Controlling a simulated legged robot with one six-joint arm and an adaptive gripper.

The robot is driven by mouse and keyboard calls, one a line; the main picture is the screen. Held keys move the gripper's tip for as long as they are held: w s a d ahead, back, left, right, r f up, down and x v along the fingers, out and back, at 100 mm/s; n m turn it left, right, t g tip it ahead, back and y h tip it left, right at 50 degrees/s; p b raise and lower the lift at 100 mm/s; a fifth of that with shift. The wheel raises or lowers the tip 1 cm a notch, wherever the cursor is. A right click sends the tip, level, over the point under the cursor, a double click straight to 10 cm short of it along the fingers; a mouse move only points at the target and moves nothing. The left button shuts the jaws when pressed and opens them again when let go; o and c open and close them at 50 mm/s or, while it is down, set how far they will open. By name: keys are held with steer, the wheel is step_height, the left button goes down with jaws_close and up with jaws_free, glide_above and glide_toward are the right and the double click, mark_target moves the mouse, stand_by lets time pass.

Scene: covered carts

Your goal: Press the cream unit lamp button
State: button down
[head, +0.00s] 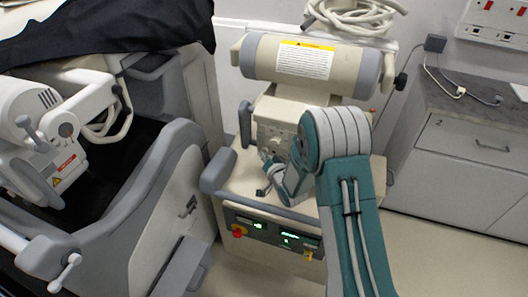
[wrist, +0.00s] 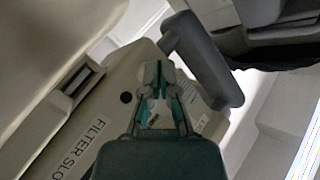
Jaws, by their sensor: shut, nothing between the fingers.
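The cream unit (head: 300,62) stands in the middle of the head view, with a grey-ended cylinder on top and a small control face (head: 274,133) below it. My gripper (head: 264,168) is just in front of and below that face. In the wrist view my gripper (wrist: 156,66) is shut and empty, its fingertips over a cream housing (wrist: 95,110) lettered "FILTER SLO". A round dark spot (wrist: 126,97) lies left of the fingers. I cannot tell which mark is the lamp button; the fingers hide part of the housing. Contact cannot be judged.
A dark grey handle (wrist: 195,60) is close to the right of my fingers in the wrist view. A lower panel (head: 272,232) has green displays and red and yellow knobs. Another cart (head: 165,200) with black cloth stands at left, a cabinet (head: 455,150) at right.

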steer(key=shift+w+d, duration=0.1)
steer(key=shift+w, duration=0.15)
stand_by(0.5)
steer(key=shift+s+a, duration=0.3)
steer(key=shift+s, duration=0.55)
steer(key=shift+s+a, duration=0.3)
steer(key=shift+s, duration=0.5)
steer(key=shift+s+a, duration=0.25)
steer(key=shift+s, duration=0.5)
steer(key=shift+s+a, duration=0.3)
steer(key=shift+s, duration=0.5)
